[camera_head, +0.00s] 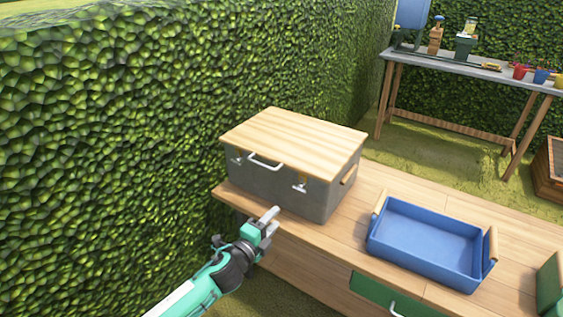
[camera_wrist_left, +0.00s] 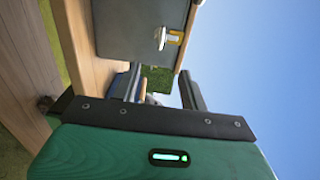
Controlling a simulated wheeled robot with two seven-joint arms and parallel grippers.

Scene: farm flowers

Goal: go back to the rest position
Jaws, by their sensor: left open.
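My left gripper (camera_head: 270,222) comes in from the lower left in the head view. It is open and empty, in front of a grey box with a wooden lid (camera_head: 293,139). The lid is closed, and a white handle and latches show on the box's front. In the left wrist view the two fingers of the left gripper (camera_wrist_left: 162,88) stand apart, with the grey box (camera_wrist_left: 140,28) and a latch (camera_wrist_left: 168,37) close beyond them. I cannot tell whether the fingers touch the box. My right gripper is not in view.
The box stands on a wooden bench (camera_head: 345,225) beside an empty blue tray (camera_head: 425,238). A green drawer (camera_head: 385,300) is in the bench front. A tall hedge (camera_head: 110,140) rises on the left. A grey-topped table (camera_head: 460,70) with pots stands at the back right.

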